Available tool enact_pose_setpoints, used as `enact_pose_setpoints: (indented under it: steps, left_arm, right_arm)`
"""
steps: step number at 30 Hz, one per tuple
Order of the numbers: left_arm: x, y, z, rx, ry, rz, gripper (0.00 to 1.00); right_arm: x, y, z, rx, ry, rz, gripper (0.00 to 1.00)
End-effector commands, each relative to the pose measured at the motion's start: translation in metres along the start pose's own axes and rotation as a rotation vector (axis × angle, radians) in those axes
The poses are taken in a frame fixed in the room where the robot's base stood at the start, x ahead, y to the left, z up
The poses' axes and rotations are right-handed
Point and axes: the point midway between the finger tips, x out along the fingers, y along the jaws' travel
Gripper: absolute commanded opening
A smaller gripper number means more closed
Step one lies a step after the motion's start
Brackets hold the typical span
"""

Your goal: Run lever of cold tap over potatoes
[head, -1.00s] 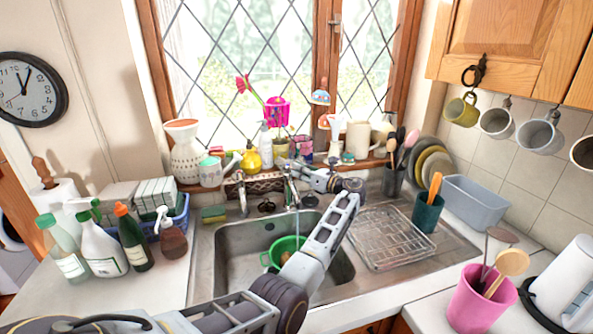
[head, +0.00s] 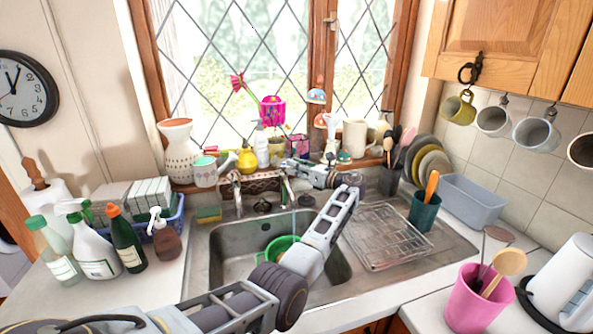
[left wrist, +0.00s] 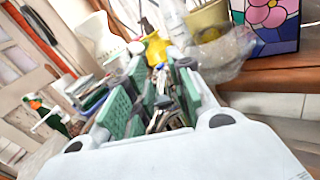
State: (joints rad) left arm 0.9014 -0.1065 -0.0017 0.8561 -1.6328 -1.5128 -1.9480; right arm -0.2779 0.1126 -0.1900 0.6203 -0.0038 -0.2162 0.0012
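The metal tap (head: 286,190) stands at the back of the sink, with a thin pale streak like water below its spout. My left gripper (head: 291,166) is at the tap's upper right. In the left wrist view my left gripper (left wrist: 160,95) has its green-padded fingers apart, with blurred metal tap parts between them. I cannot tell which part is the cold lever or whether the fingers touch it. A green colander (head: 281,243) sits in the sink, partly behind my left arm; no potatoes are discernible. My right gripper is out of view.
The windowsill behind the tap is crowded with a yellow bottle (head: 247,160), a white vase (head: 178,155) and pots. A wire rack (head: 385,236) lies on the drainer at right. Spray bottles (head: 95,250) stand at left. The sink's left side is clear.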

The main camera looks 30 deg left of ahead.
Motion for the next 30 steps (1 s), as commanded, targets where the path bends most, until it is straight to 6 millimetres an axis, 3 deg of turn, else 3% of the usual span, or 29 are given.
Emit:
enact_pose_setpoints:
  steps: [6,11,17,30]
  left_arm:
    - [-0.001,0.000,-0.004,0.005,0.005,0.000,0.33]
    - [-0.001,0.000,-0.005,0.006,0.006,0.000,0.33]
    - [-0.009,-0.001,-0.005,0.007,0.006,-0.001,0.33]
    - [-0.065,-0.001,-0.004,0.005,0.006,-0.002,0.33]
  right_arm:
    - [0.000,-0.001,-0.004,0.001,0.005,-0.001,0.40]
    - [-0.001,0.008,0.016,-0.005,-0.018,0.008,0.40]
    - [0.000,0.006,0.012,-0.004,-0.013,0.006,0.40]
    - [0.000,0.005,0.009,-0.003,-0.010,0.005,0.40]
